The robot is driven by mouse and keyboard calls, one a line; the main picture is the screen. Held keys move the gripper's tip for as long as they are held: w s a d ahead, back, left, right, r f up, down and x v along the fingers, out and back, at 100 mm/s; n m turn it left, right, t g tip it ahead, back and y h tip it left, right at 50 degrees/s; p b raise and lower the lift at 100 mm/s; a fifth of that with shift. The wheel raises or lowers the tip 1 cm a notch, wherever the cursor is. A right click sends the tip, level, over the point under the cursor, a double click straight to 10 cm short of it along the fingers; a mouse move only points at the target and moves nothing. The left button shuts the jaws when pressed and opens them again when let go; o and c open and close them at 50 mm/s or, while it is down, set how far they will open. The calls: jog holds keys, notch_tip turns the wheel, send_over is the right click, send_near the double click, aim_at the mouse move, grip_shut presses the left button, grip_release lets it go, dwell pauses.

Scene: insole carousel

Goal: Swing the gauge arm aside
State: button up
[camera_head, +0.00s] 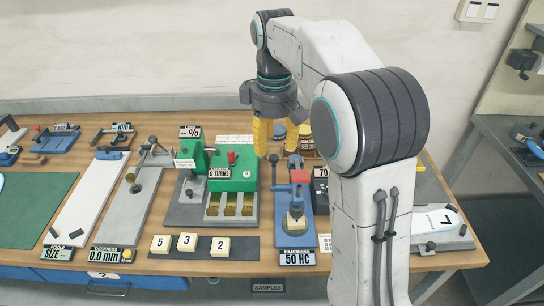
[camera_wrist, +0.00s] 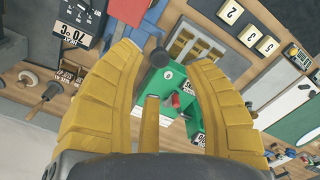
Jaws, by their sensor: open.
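The thickness station (camera_head: 134,200) is a long grey plate with a dark-knobbed arm at its back (camera_head: 152,150) and a 0.0 mm display (camera_head: 108,254). The blue hardness station (camera_head: 307,230) has a red-topped head and a 50 HC display. A dark ball knob (camera_head: 273,158) stands at its left side; a dark knob also shows near the left fingertip in the wrist view (camera_wrist: 157,57). Which part is the gauge arm is not marked. My gripper (camera_head: 275,148) is open above the back of the bench; its yellow fingers (camera_wrist: 172,60) are apart, with no object visibly held.
Numbered blocks (camera_head: 187,242) lie on a dark strip at the front. A green mat (camera_head: 30,215) is at left. My arm hides part of the right side.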

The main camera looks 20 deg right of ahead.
aim_at(274, 157)
jog(key=shift+f, duration=2.15)
grip_shut()
